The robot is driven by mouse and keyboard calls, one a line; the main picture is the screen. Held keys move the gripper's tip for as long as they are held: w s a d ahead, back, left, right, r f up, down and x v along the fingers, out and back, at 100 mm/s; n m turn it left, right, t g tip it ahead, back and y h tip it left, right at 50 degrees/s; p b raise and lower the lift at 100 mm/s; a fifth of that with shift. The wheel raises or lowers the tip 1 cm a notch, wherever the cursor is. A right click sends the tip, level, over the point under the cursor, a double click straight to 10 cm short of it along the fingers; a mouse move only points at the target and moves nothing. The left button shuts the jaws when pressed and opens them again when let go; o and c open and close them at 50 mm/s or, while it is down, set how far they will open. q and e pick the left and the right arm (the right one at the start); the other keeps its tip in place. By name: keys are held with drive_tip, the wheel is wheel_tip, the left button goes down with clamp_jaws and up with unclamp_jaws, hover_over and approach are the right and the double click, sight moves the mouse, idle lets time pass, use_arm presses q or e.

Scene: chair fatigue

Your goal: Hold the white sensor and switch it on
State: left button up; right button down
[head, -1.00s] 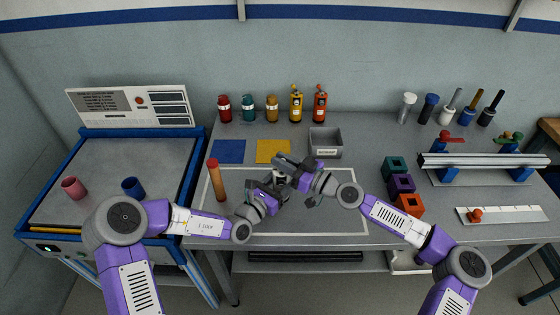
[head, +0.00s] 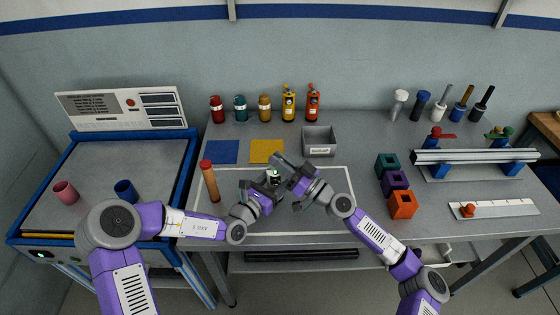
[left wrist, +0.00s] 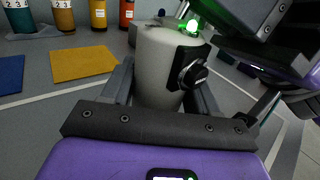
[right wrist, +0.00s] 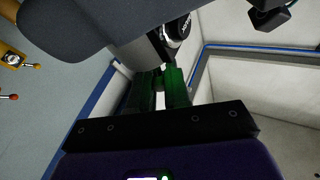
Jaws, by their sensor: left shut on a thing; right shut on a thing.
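The white sensor (left wrist: 160,62) is a pale cylinder with a dark round fitting on its side, standing upright between my left gripper's fingers (left wrist: 160,90). A green light glows at its top. In the head view the sensor (head: 274,175) is small, with green on it, above the table's marked area. My left gripper (head: 268,186) is shut on its body from the lower left. My right gripper (head: 284,176) is at the sensor's top from the right. In the right wrist view its fingers (right wrist: 163,88) are close together and lit green; exactly which part they grip is hidden.
A grey bin (head: 320,142), a yellow mat (head: 267,151) and a blue mat (head: 222,152) lie behind the grippers. A red-topped brown cylinder (head: 210,182) stands left. Coloured blocks (head: 402,205) stand right. The marked area's front is clear.

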drive_tip(key=c, duration=1.1)
unclamp_jaws()
drive_tip(key=shift+c, duration=0.2)
drive_tip(key=v, duration=0.7)
drive_tip(key=shift+d, duration=0.15)
drive_tip(key=shift+s+f, duration=0.15)
use_arm(q)
drive_tip(key=o, duration=1.2)
